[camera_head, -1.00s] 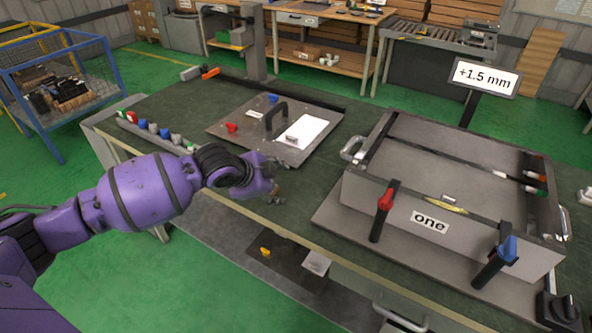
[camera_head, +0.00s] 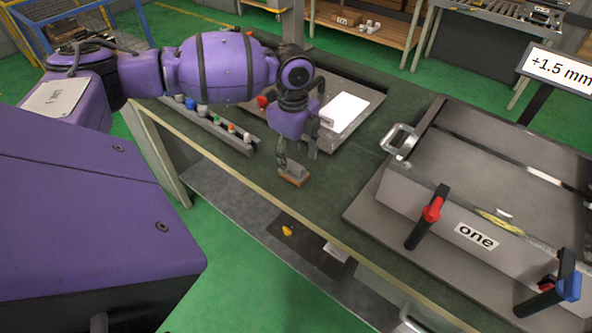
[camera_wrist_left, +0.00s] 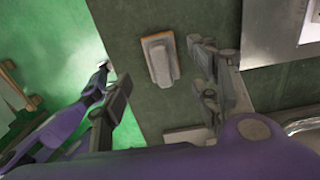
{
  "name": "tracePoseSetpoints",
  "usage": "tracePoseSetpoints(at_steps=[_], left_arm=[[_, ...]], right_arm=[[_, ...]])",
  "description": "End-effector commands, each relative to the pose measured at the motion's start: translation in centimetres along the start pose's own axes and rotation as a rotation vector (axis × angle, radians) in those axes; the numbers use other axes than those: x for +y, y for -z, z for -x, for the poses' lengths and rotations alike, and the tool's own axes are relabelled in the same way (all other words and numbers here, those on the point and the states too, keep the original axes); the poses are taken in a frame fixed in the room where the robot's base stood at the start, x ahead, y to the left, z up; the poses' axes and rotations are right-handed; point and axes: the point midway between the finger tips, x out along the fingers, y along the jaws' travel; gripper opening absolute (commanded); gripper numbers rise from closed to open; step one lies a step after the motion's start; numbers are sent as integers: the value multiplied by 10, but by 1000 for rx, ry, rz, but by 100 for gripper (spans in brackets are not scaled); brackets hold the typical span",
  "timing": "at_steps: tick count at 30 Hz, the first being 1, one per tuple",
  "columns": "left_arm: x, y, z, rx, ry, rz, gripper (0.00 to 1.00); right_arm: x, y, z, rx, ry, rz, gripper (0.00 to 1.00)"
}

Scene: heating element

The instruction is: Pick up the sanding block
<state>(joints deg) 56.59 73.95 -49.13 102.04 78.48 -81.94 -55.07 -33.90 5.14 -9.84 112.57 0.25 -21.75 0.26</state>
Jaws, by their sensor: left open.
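The sanding block (camera_head: 293,177) is a small block with a tan base and a grey upper part. It lies on the green table top (camera_head: 338,205) near the front edge. My left gripper (camera_head: 297,154) points down just above it, with its fingers apart. In the left wrist view the block (camera_wrist_left: 160,59) shows whole between the open fingers of the left gripper (camera_wrist_left: 150,56), nearer the right-hand finger. Nothing is held between the fingers. In the head view the fingers partly overlap the block's top. My right gripper is not in view.
A narrow rack with small coloured items (camera_head: 216,122) lies left of the gripper. A metal plate with a white sheet (camera_head: 344,112) lies behind it. A large grey fixture labelled "one" (camera_head: 470,205) stands to the right. Green table top is clear between block and fixture.

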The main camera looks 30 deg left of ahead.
Motion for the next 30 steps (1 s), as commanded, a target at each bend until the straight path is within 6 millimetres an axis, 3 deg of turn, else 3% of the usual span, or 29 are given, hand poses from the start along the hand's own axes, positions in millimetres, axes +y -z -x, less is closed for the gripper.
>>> tracePoseSetpoints(at_steps=[9, 17, 27, 30], left_arm=[[0, 1, -43, 0, 0, 1, 56], [-1, 1, -48, 0, 3, 2, 56], [-1, 1, -47, 0, 3, 2, 12], [-1, 1, -47, 0, 4, 2, 5]], right_arm=[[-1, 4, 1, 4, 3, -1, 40], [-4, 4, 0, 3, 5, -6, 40], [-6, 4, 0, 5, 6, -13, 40], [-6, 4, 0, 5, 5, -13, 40]])
